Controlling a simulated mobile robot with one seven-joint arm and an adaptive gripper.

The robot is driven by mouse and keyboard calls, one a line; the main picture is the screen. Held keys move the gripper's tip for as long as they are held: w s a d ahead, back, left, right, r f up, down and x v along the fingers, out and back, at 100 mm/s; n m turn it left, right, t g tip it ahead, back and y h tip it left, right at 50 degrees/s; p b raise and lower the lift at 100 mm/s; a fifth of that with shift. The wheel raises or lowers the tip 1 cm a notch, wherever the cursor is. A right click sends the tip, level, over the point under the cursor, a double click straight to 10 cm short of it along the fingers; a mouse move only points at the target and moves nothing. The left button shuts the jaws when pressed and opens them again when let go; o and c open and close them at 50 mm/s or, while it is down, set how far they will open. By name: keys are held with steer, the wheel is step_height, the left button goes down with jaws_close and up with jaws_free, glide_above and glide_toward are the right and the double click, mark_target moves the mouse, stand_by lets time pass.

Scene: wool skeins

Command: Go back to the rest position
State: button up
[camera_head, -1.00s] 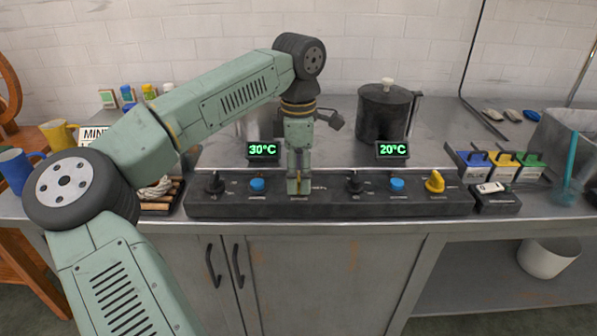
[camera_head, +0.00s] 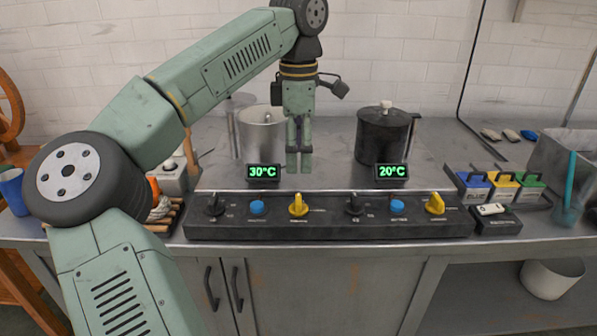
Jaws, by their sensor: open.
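My gripper (camera_head: 299,168) hangs pointing down above the counter, behind the control panel (camera_head: 330,230) in the picture. Its fingers are open a little and hold nothing. Just below it on the panel is a yellow knob (camera_head: 298,205), apart from the fingertips. A second yellow knob (camera_head: 435,204) is at the panel's right end. Blue buttons (camera_head: 257,208) and black knobs (camera_head: 214,205) are also on the panel.
A steel pot (camera_head: 260,135) stands left of my gripper, behind a display (camera_head: 263,172) reading 30°C. A black pot (camera_head: 383,140) stands to the right, behind a display (camera_head: 392,172) reading 20°C. Blue, yellow and green containers (camera_head: 502,185) are at right.

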steer(key=shift+r, duration=0.7)
